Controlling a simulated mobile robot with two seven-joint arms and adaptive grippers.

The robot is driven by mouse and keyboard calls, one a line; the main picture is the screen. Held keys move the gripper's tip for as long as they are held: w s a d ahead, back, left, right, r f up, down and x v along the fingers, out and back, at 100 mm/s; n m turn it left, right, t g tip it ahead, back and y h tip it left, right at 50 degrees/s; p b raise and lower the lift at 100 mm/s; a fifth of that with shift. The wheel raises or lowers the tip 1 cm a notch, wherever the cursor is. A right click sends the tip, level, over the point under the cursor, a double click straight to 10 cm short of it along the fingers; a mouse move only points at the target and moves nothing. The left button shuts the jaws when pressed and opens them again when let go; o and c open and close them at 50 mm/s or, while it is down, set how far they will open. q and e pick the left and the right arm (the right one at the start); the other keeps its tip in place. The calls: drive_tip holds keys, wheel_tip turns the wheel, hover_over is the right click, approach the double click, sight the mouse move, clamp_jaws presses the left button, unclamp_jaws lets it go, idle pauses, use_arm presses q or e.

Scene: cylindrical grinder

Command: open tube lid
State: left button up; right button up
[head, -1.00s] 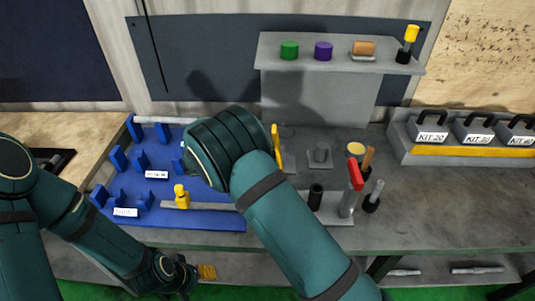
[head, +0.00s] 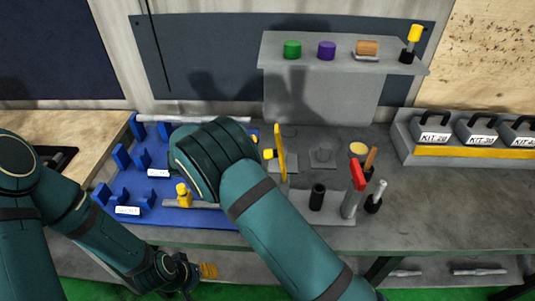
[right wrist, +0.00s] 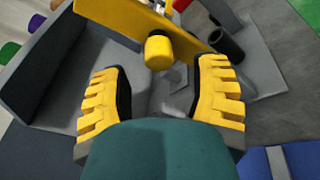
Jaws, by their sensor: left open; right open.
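An upright yellow plate (head: 280,152) stands on a grey base at the middle of the bench, with a yellow knob (head: 268,154) on its left side. In the right wrist view the knob (right wrist: 158,50) and plate (right wrist: 130,18) are ahead of my right gripper (right wrist: 160,95). Its two fingers are apart and empty, with the knob beyond the gap. In the head view my right wrist hides that gripper. My left gripper (head: 202,271) is low, in front of the bench, open. I cannot tell for sure which part is the tube lid.
A black cylinder (head: 317,197) and a red-topped lever (head: 356,178) stand right of the plate. A blue tray (head: 140,213) with holders lies left. A grey shelf (head: 340,65) with coloured caps stands behind. Kit boxes (head: 478,130) are at the right.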

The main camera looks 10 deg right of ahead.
drive_tip(key=a, duration=0.7)
drive_tip(key=shift+a+r, duration=0.25)
drive_tip(key=shift+r, duration=0.15)
